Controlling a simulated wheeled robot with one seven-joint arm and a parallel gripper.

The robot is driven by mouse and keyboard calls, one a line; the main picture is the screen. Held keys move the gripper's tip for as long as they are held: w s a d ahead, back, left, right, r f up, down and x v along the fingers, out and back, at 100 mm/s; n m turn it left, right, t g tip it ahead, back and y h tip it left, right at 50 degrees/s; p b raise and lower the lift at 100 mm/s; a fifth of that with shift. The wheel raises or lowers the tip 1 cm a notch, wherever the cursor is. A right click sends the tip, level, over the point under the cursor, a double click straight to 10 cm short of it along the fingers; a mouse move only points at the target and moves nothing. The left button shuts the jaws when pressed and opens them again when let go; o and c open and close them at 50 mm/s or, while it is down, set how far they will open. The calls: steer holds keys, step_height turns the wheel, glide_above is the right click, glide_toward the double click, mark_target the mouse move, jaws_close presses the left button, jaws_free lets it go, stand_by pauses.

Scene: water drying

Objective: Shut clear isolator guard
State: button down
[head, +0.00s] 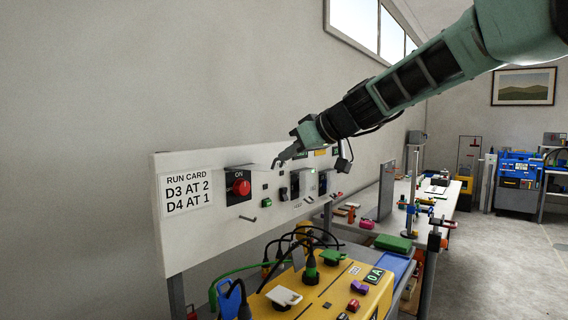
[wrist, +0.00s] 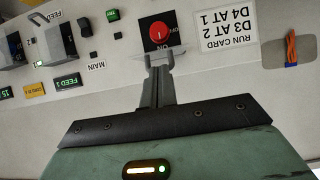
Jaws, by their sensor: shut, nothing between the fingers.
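The red isolator knob (head: 241,187) sits on a black plate marked ON on the white panel; it also shows upside down in the wrist view (wrist: 160,33). The clear guard (head: 248,167) is a faint see-through sheet standing out from the panel at the isolator's top edge, so the knob is uncovered. In the wrist view the guard (wrist: 180,53) shows as a pale strip by the fingertips. My gripper (head: 277,162) is shut and empty, at the guard's outer edge; it also shows in the wrist view (wrist: 160,60). I cannot tell whether they touch.
The panel (head: 205,240) carries a run card (head: 187,190) reading D3 AT 2, D4 AT 1, and switches to the right. Below stands a yellow box (head: 325,290) with cables and plugs. A workbench (head: 450,195) with clutter lies to the right.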

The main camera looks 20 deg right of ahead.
steer(key=w+a+f+t+y+b, duration=0.2)
steer(key=f+b, duration=0.6)
steer(key=b, duration=1.8)
steer(key=w+a+f+t+y+b, duration=0.2)
steer(key=f+t+b, duration=0.3)
steer(key=b, duration=2)
steer(key=shift+w+f+y+b, duration=0.35)
steer(key=shift+w+f, duration=0.55)
steer(key=shift+f, duration=1.35)
steer(key=shift+s+d, duration=0.1)
